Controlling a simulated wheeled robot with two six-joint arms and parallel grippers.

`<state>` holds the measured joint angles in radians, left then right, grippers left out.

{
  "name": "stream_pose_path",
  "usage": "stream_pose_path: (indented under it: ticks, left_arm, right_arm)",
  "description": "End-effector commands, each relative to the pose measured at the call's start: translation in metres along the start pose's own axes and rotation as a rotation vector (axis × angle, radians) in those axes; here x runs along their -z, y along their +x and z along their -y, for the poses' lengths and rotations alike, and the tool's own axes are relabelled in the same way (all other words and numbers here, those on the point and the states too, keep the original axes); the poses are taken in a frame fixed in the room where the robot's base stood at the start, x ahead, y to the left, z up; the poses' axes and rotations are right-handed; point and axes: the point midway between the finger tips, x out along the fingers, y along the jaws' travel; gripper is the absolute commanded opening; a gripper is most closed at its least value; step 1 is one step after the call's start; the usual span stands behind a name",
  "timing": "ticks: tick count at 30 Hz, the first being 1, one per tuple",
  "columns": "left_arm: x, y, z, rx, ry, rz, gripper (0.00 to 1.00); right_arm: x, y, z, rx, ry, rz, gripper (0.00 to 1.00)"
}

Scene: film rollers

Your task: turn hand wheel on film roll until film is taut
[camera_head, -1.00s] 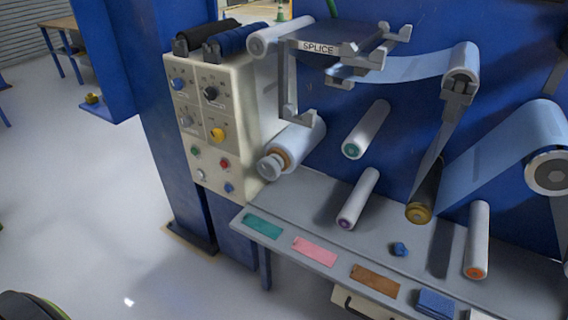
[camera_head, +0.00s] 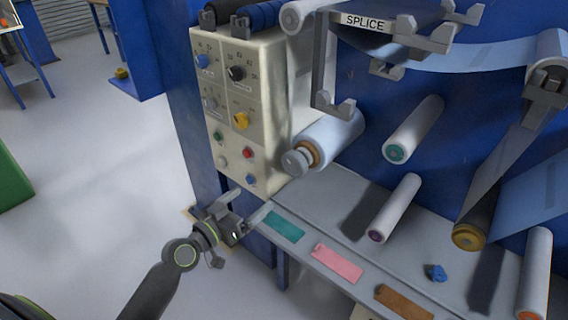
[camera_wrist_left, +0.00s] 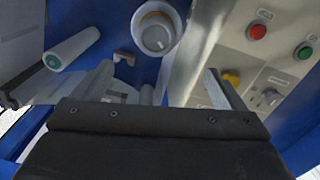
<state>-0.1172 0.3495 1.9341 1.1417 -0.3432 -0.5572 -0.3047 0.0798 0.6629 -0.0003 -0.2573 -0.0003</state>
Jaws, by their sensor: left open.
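The film roll (camera_head: 333,136) is a pale blue roll mounted to the right of the control panel. A grey hand wheel (camera_head: 297,161) is on its near end. My left gripper (camera_head: 248,208) is open and empty, below and to the left of the hand wheel, near the shelf's left end. In the left wrist view the hand wheel (camera_wrist_left: 155,37) shows face-on, ahead of and between the two spread fingers (camera_wrist_left: 163,88), and apart from them. A pale blue film strip (camera_head: 465,56) runs right from the splice table. My right gripper is not in view.
The beige control panel (camera_head: 232,113) with knobs and buttons stands close left of the wheel. The grey shelf (camera_head: 330,205) below holds coloured strips and a small blue object (camera_head: 436,272). Other rollers (camera_head: 415,130) stick out to the right. Open floor lies left.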

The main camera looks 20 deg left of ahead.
Motion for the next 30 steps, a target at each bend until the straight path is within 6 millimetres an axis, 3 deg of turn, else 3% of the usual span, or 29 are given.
stream_pose_path:
  ticks: [8,16,24,30]
  left_arm:
    - [0.012,0.022,-0.006,-0.017,-0.001,-0.022,0.93]
    - [0.012,0.079,-0.007,-0.017,0.0,-0.02,0.93]
    - [0.011,0.132,-0.008,-0.017,-0.001,-0.018,0.93]
    - [0.011,0.16,-0.008,-0.017,-0.001,-0.018,0.93]
  right_arm:
    - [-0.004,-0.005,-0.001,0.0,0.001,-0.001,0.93]
    - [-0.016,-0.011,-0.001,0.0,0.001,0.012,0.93]
    - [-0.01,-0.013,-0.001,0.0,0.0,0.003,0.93]
    - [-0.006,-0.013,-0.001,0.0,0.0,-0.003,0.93]
